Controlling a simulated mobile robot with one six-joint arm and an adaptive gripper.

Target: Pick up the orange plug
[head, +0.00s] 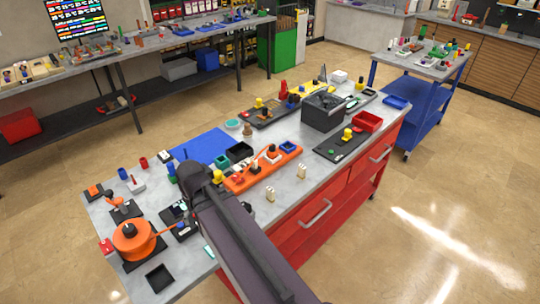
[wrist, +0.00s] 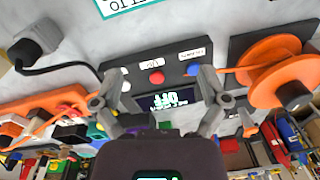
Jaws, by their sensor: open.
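No single orange plug stands out clearly. In the head view my arm hides the gripper.
A grey plug (wrist: 38,45) with a black cable lies at upper left in the wrist view. A blue mat (head: 203,146), a dark box (head: 322,112) and a red bin (head: 367,121) are on the table. Bare tabletop shows near the front edge.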

